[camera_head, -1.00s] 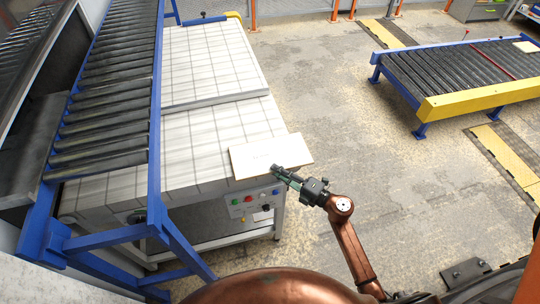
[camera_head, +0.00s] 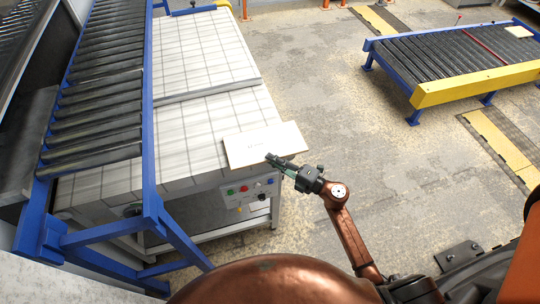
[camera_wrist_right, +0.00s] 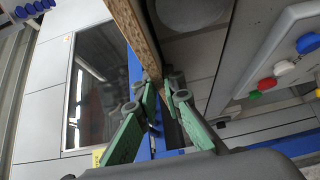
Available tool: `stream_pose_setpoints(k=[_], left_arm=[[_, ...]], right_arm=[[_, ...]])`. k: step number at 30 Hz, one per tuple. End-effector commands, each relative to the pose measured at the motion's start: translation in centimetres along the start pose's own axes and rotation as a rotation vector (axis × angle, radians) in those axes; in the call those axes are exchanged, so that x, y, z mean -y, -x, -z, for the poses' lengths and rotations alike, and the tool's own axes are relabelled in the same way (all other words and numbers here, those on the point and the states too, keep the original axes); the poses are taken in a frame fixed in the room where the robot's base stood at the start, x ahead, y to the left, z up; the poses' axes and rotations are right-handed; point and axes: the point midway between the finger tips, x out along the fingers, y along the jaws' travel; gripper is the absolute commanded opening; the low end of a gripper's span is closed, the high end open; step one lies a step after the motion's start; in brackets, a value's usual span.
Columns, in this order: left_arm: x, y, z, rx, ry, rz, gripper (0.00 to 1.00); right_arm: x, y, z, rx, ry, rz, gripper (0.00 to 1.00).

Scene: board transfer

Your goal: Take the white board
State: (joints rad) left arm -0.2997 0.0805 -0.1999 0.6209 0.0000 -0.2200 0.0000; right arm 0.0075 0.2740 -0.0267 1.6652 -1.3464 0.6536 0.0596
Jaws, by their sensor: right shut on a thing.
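The white board (camera_head: 262,143) is a thin, flat rectangle with small faint marking on its top. In the head view it is over the near right corner of the tiled white table, reaching past the edge. My right gripper (camera_head: 272,159) is shut on its near edge. In the right wrist view, the board shows edge-on as a brown strip (camera_wrist_right: 137,35) running down between the green fingers (camera_wrist_right: 158,91). I cannot tell whether the board rests on the table or is slightly above it. My left gripper is not in view.
The table (camera_head: 200,60) carries a panel with coloured buttons (camera_head: 246,190) below the board. A blue-framed roller conveyor (camera_head: 105,75) stands at the left. Another conveyor with a yellow barrier (camera_head: 475,85) stands at the far right. Open floor (camera_head: 350,110) lies between.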

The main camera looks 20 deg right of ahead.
Motion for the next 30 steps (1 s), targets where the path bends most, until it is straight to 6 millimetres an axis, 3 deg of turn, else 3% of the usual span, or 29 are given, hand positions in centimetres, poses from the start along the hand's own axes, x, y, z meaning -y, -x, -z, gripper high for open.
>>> stream_pose_setpoints(k=[6,12,30], left_arm=[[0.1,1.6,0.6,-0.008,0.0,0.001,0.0],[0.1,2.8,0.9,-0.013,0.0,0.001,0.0],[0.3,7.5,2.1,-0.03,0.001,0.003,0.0]], right_arm=[[-4.7,0.0,0.1,-0.004,0.009,-0.005,0.0],[-8.2,0.0,0.1,-0.003,0.008,-0.005,0.0],[-13.8,0.0,0.1,-0.002,0.003,-0.005,0.0]])
